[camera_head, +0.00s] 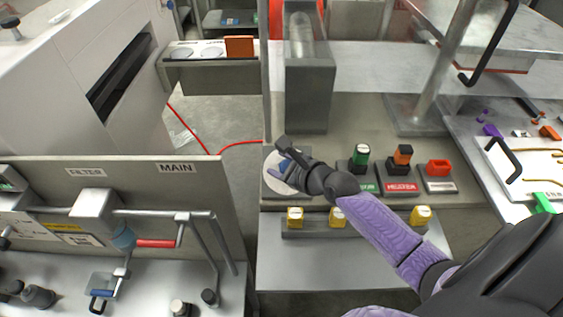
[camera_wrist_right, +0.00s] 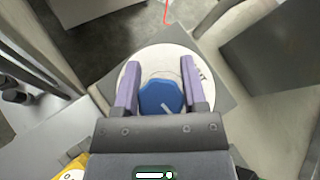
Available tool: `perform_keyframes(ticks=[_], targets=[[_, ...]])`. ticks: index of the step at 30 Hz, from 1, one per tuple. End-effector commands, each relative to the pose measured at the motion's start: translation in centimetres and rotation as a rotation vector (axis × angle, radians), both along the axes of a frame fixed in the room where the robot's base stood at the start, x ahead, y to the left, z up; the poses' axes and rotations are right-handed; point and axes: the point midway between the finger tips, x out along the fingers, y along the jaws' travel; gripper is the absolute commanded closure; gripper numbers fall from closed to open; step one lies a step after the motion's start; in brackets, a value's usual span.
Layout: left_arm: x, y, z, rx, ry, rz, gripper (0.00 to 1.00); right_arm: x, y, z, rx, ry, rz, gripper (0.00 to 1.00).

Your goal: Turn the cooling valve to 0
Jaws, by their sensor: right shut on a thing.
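The cooling valve is a blue knob (camera_wrist_right: 160,95) with a pale pointer mark, on a round white dial (camera_wrist_right: 158,54). In the head view the dial (camera_head: 275,182) sits at the left end of the grey console, partly covered by my gripper. My right gripper (camera_wrist_right: 160,75) has its two purple fingers on either side of the knob, shut on it. It also shows in the head view (camera_head: 288,165), reaching in from the right. Most dial markings are hidden; only part of some dark lettering shows at the dial's right edge. My left gripper is not in view.
Right of the dial stand a green knob (camera_head: 361,156), an orange knob (camera_head: 402,156) and a red switch (camera_head: 438,167). Yellow knobs (camera_head: 337,217) line the console front. A grey post block (camera_head: 309,95) stands behind. A panel marked MAIN (camera_head: 176,168) is at left.

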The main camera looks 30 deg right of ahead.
Motion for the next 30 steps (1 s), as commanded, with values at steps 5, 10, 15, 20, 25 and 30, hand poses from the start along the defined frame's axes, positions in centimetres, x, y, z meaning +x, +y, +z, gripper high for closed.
perform_keyframes(ticks=[5,10,15,20,25,30], targets=[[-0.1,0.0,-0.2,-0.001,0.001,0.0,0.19,-0.1,0.1,-0.1,-0.066,0.039,0.128,1.0],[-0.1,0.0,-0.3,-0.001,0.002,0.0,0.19,-0.2,0.3,-0.2,-0.133,0.081,0.269,1.0],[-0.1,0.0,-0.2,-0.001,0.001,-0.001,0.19,-0.4,0.5,-0.2,-0.201,0.124,0.41,1.0],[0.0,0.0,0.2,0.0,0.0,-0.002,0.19,-0.5,0.6,-0.3,-0.266,0.163,0.541,1.0],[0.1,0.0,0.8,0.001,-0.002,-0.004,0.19,-0.8,0.8,-0.4,-0.333,0.205,0.682,1.0],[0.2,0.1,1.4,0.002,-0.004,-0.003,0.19,-1.0,0.8,-0.5,-0.401,0.247,0.822,1.0]])
